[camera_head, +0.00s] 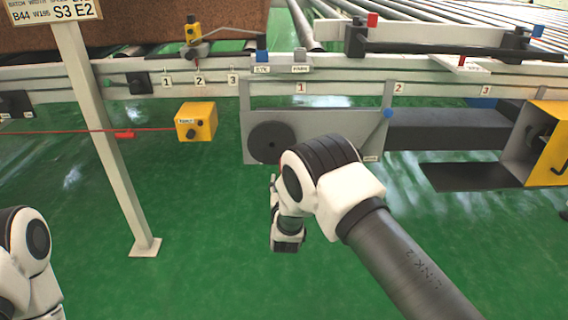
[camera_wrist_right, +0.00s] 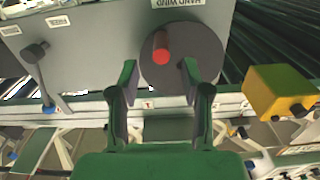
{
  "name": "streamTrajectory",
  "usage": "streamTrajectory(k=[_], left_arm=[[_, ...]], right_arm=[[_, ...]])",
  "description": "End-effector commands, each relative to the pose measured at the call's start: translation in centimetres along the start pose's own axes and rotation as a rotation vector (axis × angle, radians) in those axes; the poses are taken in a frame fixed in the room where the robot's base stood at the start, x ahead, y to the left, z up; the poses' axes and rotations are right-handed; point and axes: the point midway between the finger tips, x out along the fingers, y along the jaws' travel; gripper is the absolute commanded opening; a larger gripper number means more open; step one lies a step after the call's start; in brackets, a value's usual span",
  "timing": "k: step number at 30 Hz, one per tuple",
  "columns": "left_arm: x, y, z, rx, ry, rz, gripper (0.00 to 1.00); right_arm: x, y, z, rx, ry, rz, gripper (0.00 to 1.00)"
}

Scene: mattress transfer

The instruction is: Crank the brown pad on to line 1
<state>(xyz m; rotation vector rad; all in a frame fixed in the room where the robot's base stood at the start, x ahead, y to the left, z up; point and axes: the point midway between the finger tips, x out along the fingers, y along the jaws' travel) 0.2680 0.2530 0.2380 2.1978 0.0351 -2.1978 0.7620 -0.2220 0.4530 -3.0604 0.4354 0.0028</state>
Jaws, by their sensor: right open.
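The brown pad (camera_head: 150,22) lies on the rollers at the top left in the head view. A dark crank disc (camera_head: 268,142) is on a grey panel (camera_head: 345,125) below the rail. In the right wrist view, the crank disc (camera_wrist_right: 195,50) bears a handle with a red end (camera_wrist_right: 161,54), under a "HAND WIND" label. My right gripper (camera_wrist_right: 157,80) is open and empty, facing the disc, its fingers either side of the handle's line; contact does not show. My left arm shows at the lower left, its gripper out of frame.
A lever with a blue knob (camera_head: 387,113) is at the panel's right. A yellow box (camera_head: 196,121) with a red cord hangs left of the panel. A post (camera_head: 105,140) stands at left. Labels 1, 2 and 3 mark the rail. Rollers lie beyond; green floor is clear in front.

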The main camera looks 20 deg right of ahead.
Motion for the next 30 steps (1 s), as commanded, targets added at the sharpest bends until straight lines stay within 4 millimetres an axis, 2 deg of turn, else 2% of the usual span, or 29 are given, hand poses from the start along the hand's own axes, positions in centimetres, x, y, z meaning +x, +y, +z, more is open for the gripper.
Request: streamTrajectory(k=[1, 5, 12, 15, 23, 26, 27, 30], left_arm=[[0.9, 0.0, 0.0, 0.000, 0.001, 0.000, 0.59], [1.7, 0.0, 0.0, 0.000, 0.000, 0.000, 0.59], [4.1, -0.1, -0.1, -0.004, 0.003, 0.000, 0.59], [4.5, -0.1, -0.1, -0.005, 0.004, -0.001, 0.59], [4.3, -0.1, -0.2, -0.006, 0.005, -0.001, 0.59], [4.3, -0.1, -0.2, -0.006, 0.004, -0.001, 0.59], [4.3, -0.1, -0.2, -0.006, 0.005, -0.001, 0.59], [4.3, -0.1, -0.2, -0.006, 0.004, -0.001, 0.59]], right_arm=[[0.4, -0.3, 0.2, 0.009, 0.011, -0.004, 0.47], [1.9, -0.2, 0.3, 0.012, 0.012, -0.001, 0.47], [6.5, -0.2, 0.4, 0.014, 0.011, -0.002, 0.47], [7.6, -0.2, 0.1, 0.013, 0.011, -0.002, 0.47], [7.9, -0.3, -0.2, 0.013, 0.009, -0.003, 0.47], [7.9, -0.3, -0.2, 0.013, 0.009, -0.003, 0.16], [7.9, -0.3, -0.2, 0.013, 0.009, -0.003, 0.01], [7.9, -0.3, -0.2, 0.013, 0.009, -0.003, 0.00]])
